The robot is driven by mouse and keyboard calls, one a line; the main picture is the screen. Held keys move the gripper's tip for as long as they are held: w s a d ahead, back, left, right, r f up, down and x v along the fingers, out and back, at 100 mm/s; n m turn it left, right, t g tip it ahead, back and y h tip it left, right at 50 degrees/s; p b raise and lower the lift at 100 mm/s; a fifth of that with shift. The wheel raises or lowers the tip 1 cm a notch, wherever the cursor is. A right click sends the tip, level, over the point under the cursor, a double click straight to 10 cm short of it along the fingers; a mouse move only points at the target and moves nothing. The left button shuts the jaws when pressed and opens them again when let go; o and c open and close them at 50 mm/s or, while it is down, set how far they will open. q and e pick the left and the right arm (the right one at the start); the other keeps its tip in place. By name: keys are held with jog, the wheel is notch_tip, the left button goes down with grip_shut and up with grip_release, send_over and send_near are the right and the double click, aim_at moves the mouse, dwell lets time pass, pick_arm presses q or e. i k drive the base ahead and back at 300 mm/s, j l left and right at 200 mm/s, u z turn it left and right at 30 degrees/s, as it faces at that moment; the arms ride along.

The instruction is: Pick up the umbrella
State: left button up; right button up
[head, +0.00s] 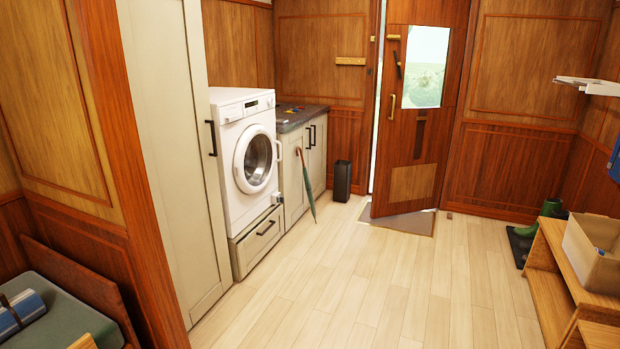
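A closed green umbrella (308,186) stands on its tip on the floor, slightly tilted. It is against or close in front of the pale cabinet (293,170) to the right of the washing machine. Its curved handle is at the top and its tip points down. Neither of my grippers shows in the head view.
A white washing machine (246,155) stands left of the umbrella. A black bin (342,181) stands beyond it by the partly open door (415,110). A wooden bench (560,265) with a cardboard box (592,252) is at the right. The middle of the floor (385,285) is clear.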

aim_at(309, 189)
jog(key=i, duration=4.2)
jog(key=i+l+u, duration=0.1)
jog(key=i, duration=0.45)
jog(key=i+l, duration=0.25)
jog(key=i, duration=0.3)
jog(key=u, duration=0.05)
